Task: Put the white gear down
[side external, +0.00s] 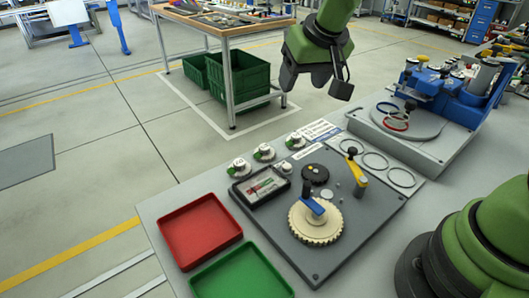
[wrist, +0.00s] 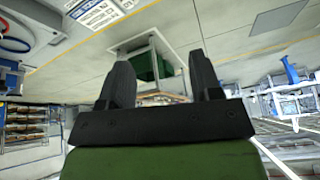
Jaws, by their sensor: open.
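The white gear (side external: 310,236) is a cream-white toothed wheel lying flat on the grey plate (side external: 345,240) in the side view. A blue lever-like part (side external: 313,208) lies over its top and hides part of it. My gripper (side external: 316,84) is high above and behind the plate, well apart from the gear. In the wrist view its two dark fingers (wrist: 160,70) stand apart with nothing between them. The gear does not show in the wrist view.
A red tray (side external: 200,232) and a green tray (side external: 242,275) stand left of the plate. A black gear (side external: 314,172), a yellow lever (side external: 355,170) and white knobs (side external: 264,152) are close by. A blue fixture (side external: 445,88) stands at the right.

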